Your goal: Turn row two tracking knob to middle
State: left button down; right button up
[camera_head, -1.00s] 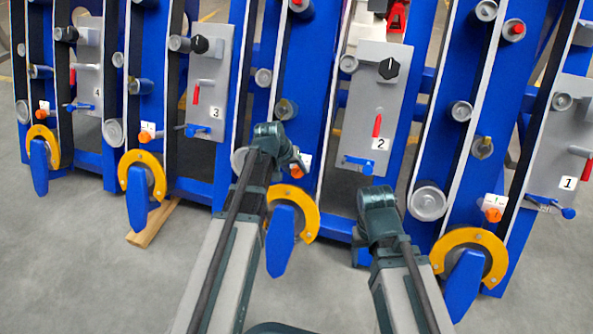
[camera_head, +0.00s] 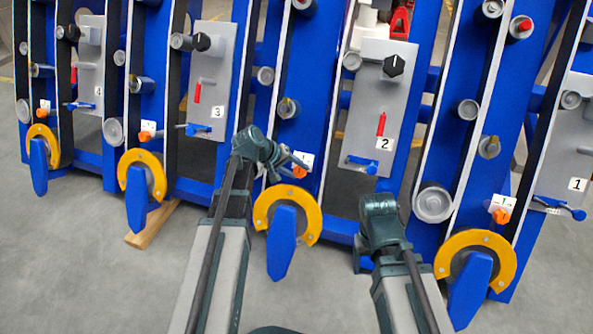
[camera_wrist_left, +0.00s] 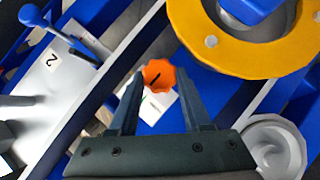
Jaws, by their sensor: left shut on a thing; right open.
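The row two tracking knob is a small orange knob (camera_head: 300,172) beside a white label, just above the yellow ring of row two. In the left wrist view the orange knob (camera_wrist_left: 158,76) sits between my left fingertips, with a short dark pointer line slanting across its face. My left gripper (camera_head: 303,161) reaches the knob from the left and is shut on it; it also shows in the left wrist view (camera_wrist_left: 158,88). The label is partly covered by the fingers. My right gripper (camera_head: 362,262) is open, low in front of the row two panel, its fingers mostly hidden.
The grey panel marked 2 (camera_head: 377,100) carries a black knob, a red lever and a blue handle. A yellow ring (camera_head: 312,205) with a blue flap lies just below the orange knob. Blue frames of neighbouring rows stand on both sides.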

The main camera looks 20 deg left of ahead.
pick_arm(q)
jog(key=shift+s, duration=0.1)
jog(key=shift+c, duration=1.8)
grip_release()
jog(key=p+v, duration=1)
jog(key=v, duration=0.3)
jog(key=shift+r+p, duration=0.3)
jog(key=shift+r, duration=0.05)
jog(key=shift+a, duration=0.15)
